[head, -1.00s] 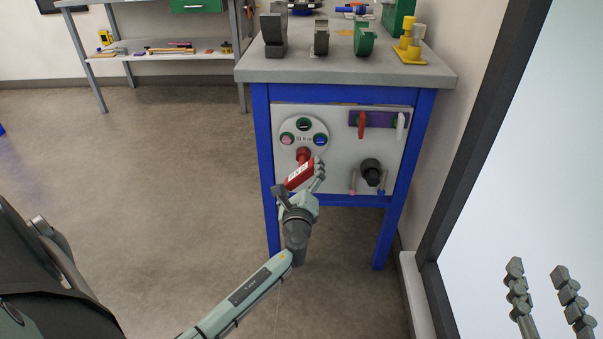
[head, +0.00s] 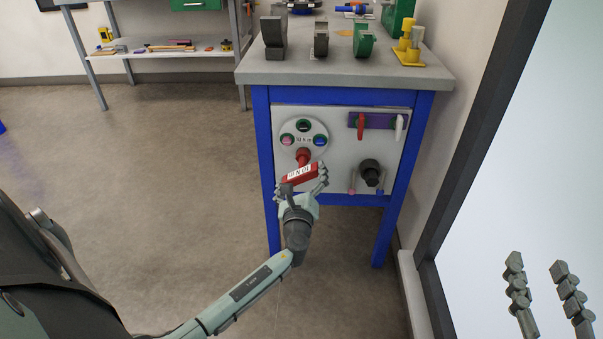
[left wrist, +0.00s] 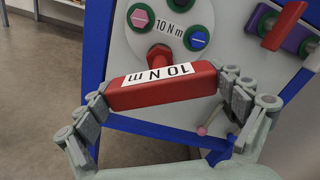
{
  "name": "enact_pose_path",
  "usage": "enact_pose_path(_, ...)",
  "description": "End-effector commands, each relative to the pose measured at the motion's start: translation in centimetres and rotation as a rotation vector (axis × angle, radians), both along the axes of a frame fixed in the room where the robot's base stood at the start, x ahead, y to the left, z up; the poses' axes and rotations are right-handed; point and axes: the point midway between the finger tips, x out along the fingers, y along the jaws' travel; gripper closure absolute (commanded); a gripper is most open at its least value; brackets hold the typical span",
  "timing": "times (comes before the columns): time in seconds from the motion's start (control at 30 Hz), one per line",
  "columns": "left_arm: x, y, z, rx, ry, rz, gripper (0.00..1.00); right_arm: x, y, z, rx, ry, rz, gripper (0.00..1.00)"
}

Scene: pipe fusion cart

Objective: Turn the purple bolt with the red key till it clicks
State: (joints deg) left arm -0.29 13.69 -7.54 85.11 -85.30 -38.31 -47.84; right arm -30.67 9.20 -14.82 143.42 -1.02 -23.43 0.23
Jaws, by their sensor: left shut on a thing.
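The red key (head: 299,174) is a T-shaped tool with a white "10 N m" label on its handle. Its red shaft (left wrist: 160,55) meets the lower part of the round white dial (head: 290,151). No purple bolt shows; whatever the shaft's head sits on is hidden behind it. My left gripper (head: 300,181) is shut on the key's handle, with fingers at both ends; it also shows in the left wrist view (left wrist: 165,92). The handle is nearly level, its right end slightly higher in the head view. My right gripper (head: 537,266) is open and empty at the lower right.
The cart's grey top (head: 300,72) overhangs the panel. Floor to the left is clear.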

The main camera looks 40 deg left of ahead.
Motion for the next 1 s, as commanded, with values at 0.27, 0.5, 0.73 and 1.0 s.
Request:
enact_pose_path(0.27, 0.0, 0.1, 0.0, 0.008, 0.003, 0.001, 0.52, 0.0, 0.0, 0.0, 0.0, 0.0, 0.0, 0.6)
enact_pose_path(0.5, 0.0, 0.0, 0.2, 0.043, 0.025, 0.0, 0.52, 0.0, 0.0, 0.6, 0.0, 0.0, 0.0, 0.6)
enact_pose_path(0.73, 0.0, 0.0, 0.0, 0.027, 0.015, 0.001, 0.52, 0.0, 0.0, 0.1, 0.0, 0.0, 0.0, 0.6)
enact_pose_path(1.0, 0.0, 0.0, 0.0, -0.034, -0.024, 0.001, 0.52, 0.0, 0.0, -0.7, 0.0, 0.0, 0.0, 0.6)
